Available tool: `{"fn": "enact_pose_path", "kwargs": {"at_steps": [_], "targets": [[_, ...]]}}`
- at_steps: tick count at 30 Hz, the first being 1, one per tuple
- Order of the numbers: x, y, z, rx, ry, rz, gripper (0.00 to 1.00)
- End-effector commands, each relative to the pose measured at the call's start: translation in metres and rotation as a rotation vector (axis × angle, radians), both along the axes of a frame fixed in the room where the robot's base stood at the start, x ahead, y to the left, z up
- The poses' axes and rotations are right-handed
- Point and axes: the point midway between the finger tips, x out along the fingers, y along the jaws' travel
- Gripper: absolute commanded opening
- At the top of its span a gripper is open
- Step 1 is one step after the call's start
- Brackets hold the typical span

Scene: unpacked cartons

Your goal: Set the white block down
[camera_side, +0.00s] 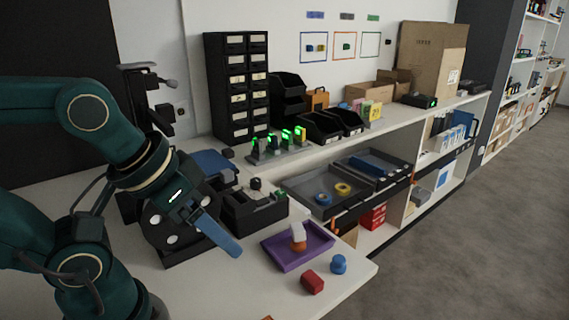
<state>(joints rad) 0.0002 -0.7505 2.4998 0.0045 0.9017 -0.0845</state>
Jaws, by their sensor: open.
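I cannot make out a plain white block. The closest white thing is an upright white piece (299,222) with an orange lower part, in the purple tray (277,258) on the front of the bench. My gripper (226,242) is at the left, tilted down to the right, with a long blue finger-like piece at its end. It is open, and I see nothing held in it. It is left of the purple tray and apart from the white piece. The far side of the gripper is hidden.
A red block (312,281) and a blue piece (338,264) lie near the bench's front corner. A dark tape-dispenser-like holder (255,215) stands behind the gripper. Black drawers (237,90) stand at the back.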

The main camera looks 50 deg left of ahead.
Motion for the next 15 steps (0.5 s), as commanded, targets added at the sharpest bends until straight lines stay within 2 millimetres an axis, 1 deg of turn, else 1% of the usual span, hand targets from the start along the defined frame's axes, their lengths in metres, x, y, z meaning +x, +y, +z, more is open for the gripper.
{"fn": "enact_pose_path", "kwargs": {"at_steps": [4, 8, 12, 15], "targets": [[0.011, 0.007, 0.015, -0.058, -0.042, 0.172, 0.68], [0.032, 0.016, 0.028, -0.113, -0.053, 0.357, 0.68], [0.060, 0.025, 0.036, -0.159, -0.053, 0.552, 0.68], [0.084, 0.031, 0.037, -0.184, -0.051, 0.683, 0.68]]}}
